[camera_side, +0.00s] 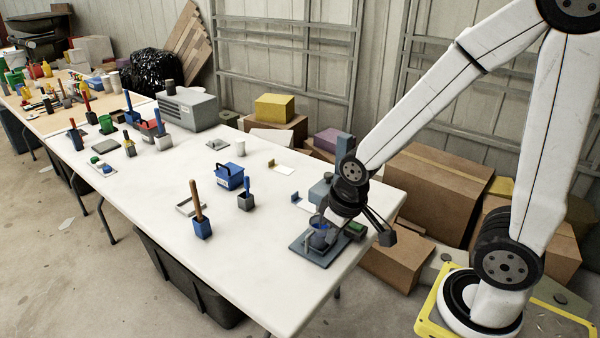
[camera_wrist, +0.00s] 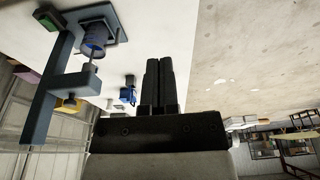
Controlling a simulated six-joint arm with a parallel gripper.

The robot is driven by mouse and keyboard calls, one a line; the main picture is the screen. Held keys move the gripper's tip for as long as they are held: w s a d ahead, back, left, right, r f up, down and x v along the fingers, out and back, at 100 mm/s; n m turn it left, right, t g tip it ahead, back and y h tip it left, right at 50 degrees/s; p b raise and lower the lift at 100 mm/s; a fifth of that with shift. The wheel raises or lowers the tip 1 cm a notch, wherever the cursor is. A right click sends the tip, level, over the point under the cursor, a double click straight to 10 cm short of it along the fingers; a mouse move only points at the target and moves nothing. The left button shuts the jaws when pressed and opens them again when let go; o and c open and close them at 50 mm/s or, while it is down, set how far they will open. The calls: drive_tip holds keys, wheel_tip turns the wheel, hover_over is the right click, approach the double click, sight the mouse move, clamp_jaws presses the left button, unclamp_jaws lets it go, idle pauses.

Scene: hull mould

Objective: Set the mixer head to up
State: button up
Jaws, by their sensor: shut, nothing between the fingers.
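The mixer has a blue-grey column (camera_wrist: 53,95), and its head (camera_wrist: 78,84) juts out from it partway along. A thin shaft runs from the head to a grey cup (camera_wrist: 94,44) with blue in it, on the base plate (camera_wrist: 117,22). In the side view the mixer base plate (camera_side: 309,250) lies at the near right of the table, with the head (camera_side: 319,191) partly behind my arm. My gripper (camera_wrist: 160,62) is shut and empty, beside the mixer and apart from it in the wrist view.
A green block (camera_side: 357,228) sits by the mixer base. A blue box (camera_side: 229,176), a dark cup with a blue handle (camera_side: 246,201) and a blue cup with a wooden handle (camera_side: 202,228) stand to the left. The white table (camera_side: 270,270) is bare toward its front edge.

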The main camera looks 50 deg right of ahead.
drive_tip(key=o, duration=0.7)
drive_tip(key=shift+w+d+r, duration=0.1)
drive_tip(key=shift+w+d, duration=0.05)
drive_tip(key=shift+w, duration=0.05)
drive_tip(key=o, duration=0.3)
drive_tip(key=w+d+r+m+h, duration=0.1)
drive_tip(key=w+d+r+m, duration=0.1)
drive_tip(key=w+d+m, duration=0.2)
drive_tip(key=w+d, duration=0.3)
drive_tip(key=d, duration=0.1)
drive_tip(key=shift+w+t, duration=0.3)
drive_tip(key=shift+w, duration=0.05)
drive_tip(key=m+h, duration=0.2)
drive_tip(key=m, duration=0.3)
approach(329, 174)
drive_tip(key=shift+w+d+f, duration=0.1)
drive_tip(key=shift+w+f, duration=0.05)
drive_tip(key=shift+f, duration=0.3)
drive_tip(key=shift+x, duration=3.9)
clamp_jaws()
